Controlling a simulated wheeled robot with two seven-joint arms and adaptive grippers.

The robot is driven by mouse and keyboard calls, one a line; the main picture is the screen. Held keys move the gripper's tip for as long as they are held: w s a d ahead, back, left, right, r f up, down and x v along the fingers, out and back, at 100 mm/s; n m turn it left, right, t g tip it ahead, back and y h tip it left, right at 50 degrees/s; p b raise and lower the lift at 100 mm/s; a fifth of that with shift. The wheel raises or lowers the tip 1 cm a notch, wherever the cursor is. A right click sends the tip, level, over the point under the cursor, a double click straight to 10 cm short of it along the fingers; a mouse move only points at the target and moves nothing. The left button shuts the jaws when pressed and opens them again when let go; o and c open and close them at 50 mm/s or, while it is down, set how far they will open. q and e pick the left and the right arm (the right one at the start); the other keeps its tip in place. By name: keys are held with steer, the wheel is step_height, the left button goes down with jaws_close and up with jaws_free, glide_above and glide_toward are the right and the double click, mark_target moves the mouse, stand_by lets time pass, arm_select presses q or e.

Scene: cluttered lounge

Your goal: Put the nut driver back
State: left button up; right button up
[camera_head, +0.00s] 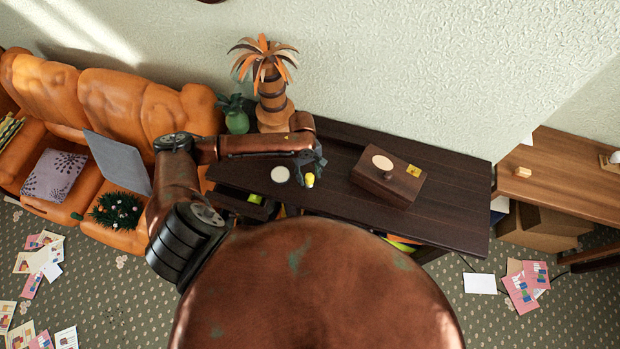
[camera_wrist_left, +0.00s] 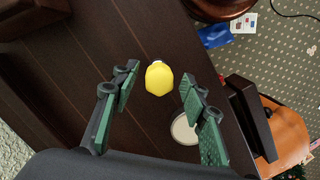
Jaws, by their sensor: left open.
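A yellow object (camera_head: 309,180), likely the nut driver's handle, is at the dark wooden cabinet top (camera_head: 450,205). In the left wrist view the yellow piece (camera_wrist_left: 158,78) shows nearly end-on, with a small pale bit behind its far edge. The rest of it is hidden. My left gripper (camera_head: 316,172) is open above the cabinet, close to the yellow piece. In the left wrist view the green-padded fingers (camera_wrist_left: 158,100) stand apart on either side, and the yellow piece lies just beyond the gap. I cannot tell whether they touch it. My right gripper is not in view.
A pale round disc (camera_head: 280,174) lies on the cabinet left of the gripper. A brown box (camera_head: 388,176) stands to the right. A drawer (camera_head: 232,207) is pulled out at the front left. A palm-shaped ornament (camera_head: 271,90) and green pineapple (camera_head: 235,115) stand at the back left.

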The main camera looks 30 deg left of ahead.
arm_select(q)
steer(key=r, duration=0.3)
steer(key=a+r, duration=0.1)
steer(key=r, duration=0.5)
steer(key=shift+w+a+r, duration=0.15)
steer(key=shift+w+r, duration=0.2)
